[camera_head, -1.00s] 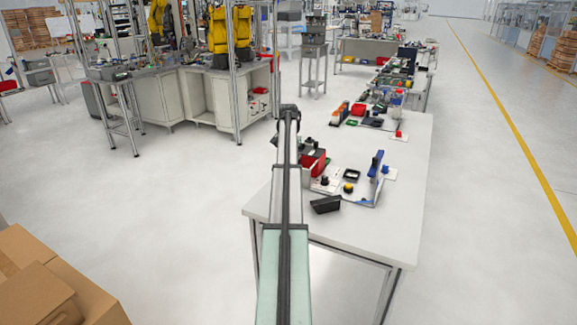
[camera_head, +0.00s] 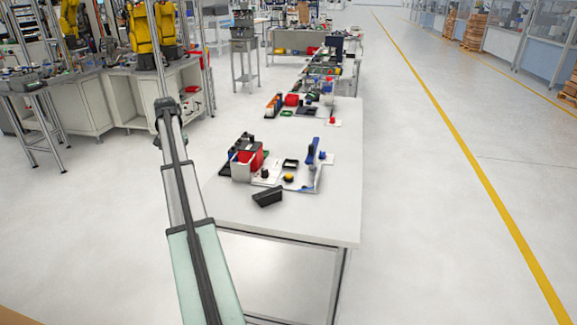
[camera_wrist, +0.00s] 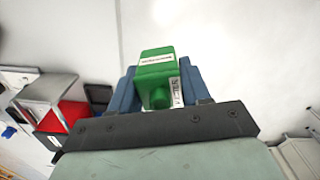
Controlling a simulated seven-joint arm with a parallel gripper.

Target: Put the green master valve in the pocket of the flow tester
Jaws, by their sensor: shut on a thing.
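The green master valve (camera_wrist: 156,66) is a green block with white labels, seen in the wrist view. My gripper (camera_wrist: 158,70) has blue fingers, and it is shut on the valve with one finger on each side. In the head view the arm reaches out left of the table, and I cannot make out the gripper or valve there. What looks like the flow tester is a white plate (camera_head: 304,186) on the near table, with a blue upright (camera_head: 311,152), a black square frame (camera_head: 290,163) and a yellow knob (camera_head: 288,178). The frame may be the pocket.
A red block (camera_head: 257,157) in a light holder and a black tilted box (camera_head: 267,196) stand near the plate. The red block also shows at left in the wrist view (camera_wrist: 67,115). More parts lie farther back. The table's right side (camera_head: 342,200) is clear.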

